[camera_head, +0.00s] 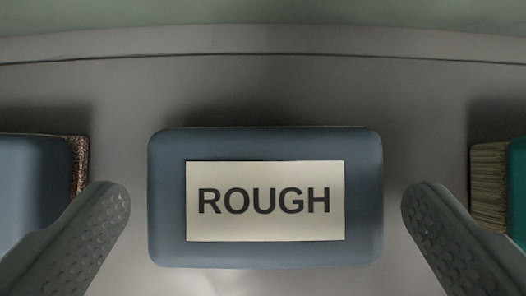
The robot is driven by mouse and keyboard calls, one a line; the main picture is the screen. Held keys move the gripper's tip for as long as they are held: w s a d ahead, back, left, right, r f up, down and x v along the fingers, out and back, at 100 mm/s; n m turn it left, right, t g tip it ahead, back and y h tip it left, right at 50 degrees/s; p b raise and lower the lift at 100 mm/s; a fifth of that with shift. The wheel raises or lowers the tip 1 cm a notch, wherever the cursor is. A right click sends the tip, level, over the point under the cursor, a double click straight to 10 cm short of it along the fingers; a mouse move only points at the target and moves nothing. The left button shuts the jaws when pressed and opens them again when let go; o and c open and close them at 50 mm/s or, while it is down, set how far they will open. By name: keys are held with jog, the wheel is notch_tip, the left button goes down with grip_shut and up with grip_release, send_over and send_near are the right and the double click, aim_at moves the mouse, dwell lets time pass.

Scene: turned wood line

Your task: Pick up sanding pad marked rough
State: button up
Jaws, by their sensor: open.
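The sanding pad marked rough (364,200) is a blue-grey rounded block in the middle of the view. It has a cream label reading ROUGH on its upper face. It lies on a grey surface. My gripper (265,205) is open, with one textured finger to the left of the pad and one to the right. A gap shows between each finger and the pad's sides, so in this view neither finger touches it. How high the fingers are above the surface is hard to tell.
A blue block with a coppery, bristly edge (35,185) is cut off at the left, partly behind my left finger. A teal brush with pale bristles (490,185) is cut off at the right. The grey surface (260,90) is clear behind the pad, up to a raised rim.

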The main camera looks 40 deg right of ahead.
aim_at(264, 224)
jog(key=x, duration=0.2)
jog(key=shift+w+d+f, duration=0.15)
jog(key=shift+f, duration=0.2)
jog(key=c, duration=0.7)
jog(key=shift+c, duration=0.2)
jog(key=shift+r, duration=0.1)
jog(key=shift+r, duration=0.3)
notch_tip(264, 224, up, 11)
jog(key=s+a, duration=1.3)
jog(key=a, duration=0.2)
jog(key=shift+s+f, duration=0.15)
